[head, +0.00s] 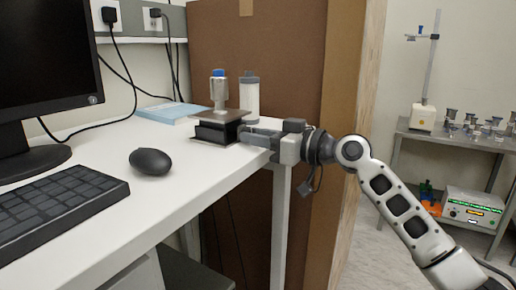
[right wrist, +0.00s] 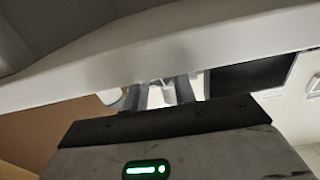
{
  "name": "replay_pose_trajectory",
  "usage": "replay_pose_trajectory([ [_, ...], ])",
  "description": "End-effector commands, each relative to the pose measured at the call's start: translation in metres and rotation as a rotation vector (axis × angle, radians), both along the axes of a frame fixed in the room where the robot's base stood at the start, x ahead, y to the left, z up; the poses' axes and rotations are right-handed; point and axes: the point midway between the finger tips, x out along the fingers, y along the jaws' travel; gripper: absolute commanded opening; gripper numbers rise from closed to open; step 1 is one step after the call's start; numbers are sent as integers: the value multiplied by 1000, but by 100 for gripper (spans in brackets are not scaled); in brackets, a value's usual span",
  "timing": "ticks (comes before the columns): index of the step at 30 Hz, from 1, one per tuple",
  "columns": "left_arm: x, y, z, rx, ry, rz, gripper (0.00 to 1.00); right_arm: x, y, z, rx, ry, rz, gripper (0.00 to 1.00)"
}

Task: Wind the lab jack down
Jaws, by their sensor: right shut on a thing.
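The lab jack (head: 213,130) is a low black stand with a dark top plate, on the white desk near its back right corner. It looks low, with a small gap under the plate. A metal cylinder with a blue cap (head: 218,92) stands upright on it. My right gripper (head: 247,133) comes in from the right at the jack's side, shut on the jack's knob, which the fingers hide. In the right wrist view my two fingers (right wrist: 163,88) reach forward under a pale edge, with a small light part between them. My left gripper is not in view.
A white bottle (head: 250,97) stands close behind the jack and gripper. A blue book (head: 168,112), a mouse (head: 150,161), a keyboard (head: 60,208) and a monitor (head: 45,60) are on the desk (head: 190,165). A brown panel (head: 290,70) rises behind. The desk in front of the jack is clear.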

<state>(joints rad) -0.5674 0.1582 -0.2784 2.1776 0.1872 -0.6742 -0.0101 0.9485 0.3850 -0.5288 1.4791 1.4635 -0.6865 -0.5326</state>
Motion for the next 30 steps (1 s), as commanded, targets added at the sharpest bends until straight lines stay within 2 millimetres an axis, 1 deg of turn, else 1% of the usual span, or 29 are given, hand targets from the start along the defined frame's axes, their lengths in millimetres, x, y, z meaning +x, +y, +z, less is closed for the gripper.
replay_pose_trajectory([
  [1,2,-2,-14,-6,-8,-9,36,0,0,-8,-27,-44,-1,4],
  [2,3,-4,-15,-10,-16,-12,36,0,0,-7,-44,-67,-1,4],
  [6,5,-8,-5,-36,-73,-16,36,0,-1,-4,-105,-148,-1,4],
  [9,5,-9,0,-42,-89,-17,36,0,-1,-1,-122,-170,-2,4],
  [17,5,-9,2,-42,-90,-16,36,0,-1,0,-122,-168,-1,4],
  [18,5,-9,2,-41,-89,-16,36,0,-1,0,-122,-168,-1,38],
  [19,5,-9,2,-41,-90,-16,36,0,-1,0,-122,-168,-1,46],
  [20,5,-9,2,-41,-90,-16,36,0,-1,0,-122,-168,-1,49],
  [27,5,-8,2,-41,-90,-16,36,0,-1,0,-122,-168,-1,49],
  [30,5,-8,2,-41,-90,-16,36,-2,-4,-1,-121,-167,-2,49],
])
